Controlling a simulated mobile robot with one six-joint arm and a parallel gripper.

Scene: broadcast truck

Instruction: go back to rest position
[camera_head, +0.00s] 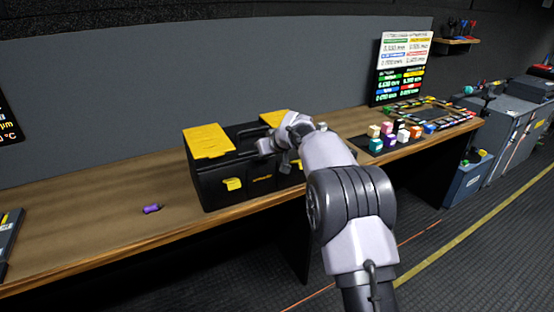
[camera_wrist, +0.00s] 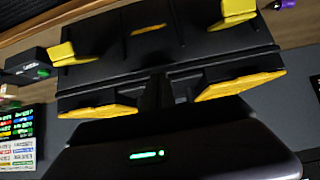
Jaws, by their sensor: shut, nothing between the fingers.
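My arm reaches from the lower right over the workbench in the head view. My gripper (camera_head: 279,150) is at the front of the black toolbox (camera_head: 215,177), overlapping its upper part in the picture. The gripper is shut and empty. I cannot tell whether it touches the toolbox. In the wrist view the dark gripper body with a green light fills the bottom. The toolbox (camera_wrist: 120,45) appears upside down beyond it, with yellow lid panels and yellow latches. My arm hides the toolbox's right part in the head view.
The toolbox stands on a wooden bench (camera_head: 90,222). A purple object (camera_head: 152,209) lies left of it. Several coloured blocks (camera_head: 391,136) sit on a dark mat to the right. A colourful board (camera_head: 402,66) stands behind them. Grey cabinets (camera_head: 505,130) are far right. Floor in front is open.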

